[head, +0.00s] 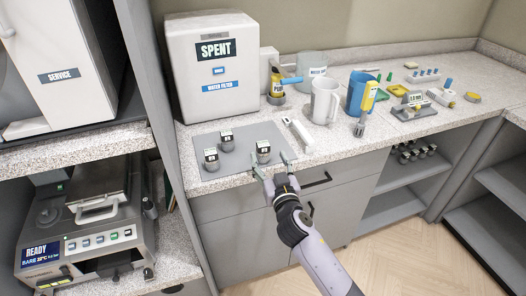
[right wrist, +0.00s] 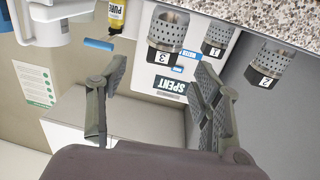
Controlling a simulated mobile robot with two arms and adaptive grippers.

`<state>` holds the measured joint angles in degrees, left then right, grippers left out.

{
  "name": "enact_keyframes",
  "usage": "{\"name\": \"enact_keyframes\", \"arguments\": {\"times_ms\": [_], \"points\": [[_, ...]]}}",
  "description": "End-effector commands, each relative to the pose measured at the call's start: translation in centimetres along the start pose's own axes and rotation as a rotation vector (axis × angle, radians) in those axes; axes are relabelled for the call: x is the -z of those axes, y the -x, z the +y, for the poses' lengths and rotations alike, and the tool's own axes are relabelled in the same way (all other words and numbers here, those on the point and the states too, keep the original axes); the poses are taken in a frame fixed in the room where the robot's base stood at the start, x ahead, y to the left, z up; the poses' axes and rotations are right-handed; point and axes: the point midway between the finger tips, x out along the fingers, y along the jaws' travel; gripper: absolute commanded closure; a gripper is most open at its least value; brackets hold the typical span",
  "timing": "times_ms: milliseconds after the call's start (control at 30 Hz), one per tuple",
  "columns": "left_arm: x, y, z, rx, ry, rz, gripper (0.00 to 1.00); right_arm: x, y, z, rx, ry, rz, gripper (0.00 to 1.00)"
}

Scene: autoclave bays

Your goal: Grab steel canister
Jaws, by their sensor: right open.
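Three perforated steel canisters with number labels stand upright on a grey mat (head: 240,170). The right one (head: 263,157) is nearest my right gripper (head: 271,167). The others stand at the back (head: 227,146) and at the left (head: 211,164). The right wrist view is upside down and shows canister 3 (right wrist: 168,27), canister 1 (right wrist: 218,34) and canister 2 (right wrist: 270,59). My right gripper (right wrist: 160,78) is open and empty at the counter's front edge, its fingers spread just in front of the right canister, not around it. My left gripper is not in view.
A white box marked SPENT (head: 216,75) stands behind the mat. Drawers with a dark handle (head: 316,181) lie below the counter. A READY machine (head: 85,225) is at left.

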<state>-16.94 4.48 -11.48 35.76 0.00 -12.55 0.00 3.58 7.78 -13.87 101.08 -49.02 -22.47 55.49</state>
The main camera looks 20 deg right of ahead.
Motion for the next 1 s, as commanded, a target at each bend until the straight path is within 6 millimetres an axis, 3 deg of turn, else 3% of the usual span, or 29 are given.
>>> {"name": "enact_keyframes", "arguments": {"times_ms": [267, 600, 900, 1000], "points": [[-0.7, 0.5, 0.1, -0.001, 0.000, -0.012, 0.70, 0.0, -2.2, 0.0, 0.000, 0.000, -0.001, 0.40], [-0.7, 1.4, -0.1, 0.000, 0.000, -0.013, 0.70, 0.0, -6.5, -0.2, 0.000, 0.000, -0.001, 0.40], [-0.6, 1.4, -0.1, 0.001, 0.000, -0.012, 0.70, -0.1, -7.0, -0.2, 0.000, 0.000, -0.001, 0.40], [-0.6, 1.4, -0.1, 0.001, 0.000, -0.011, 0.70, -0.1, -7.0, -0.2, 0.000, -0.001, -0.001, 0.46]]}}
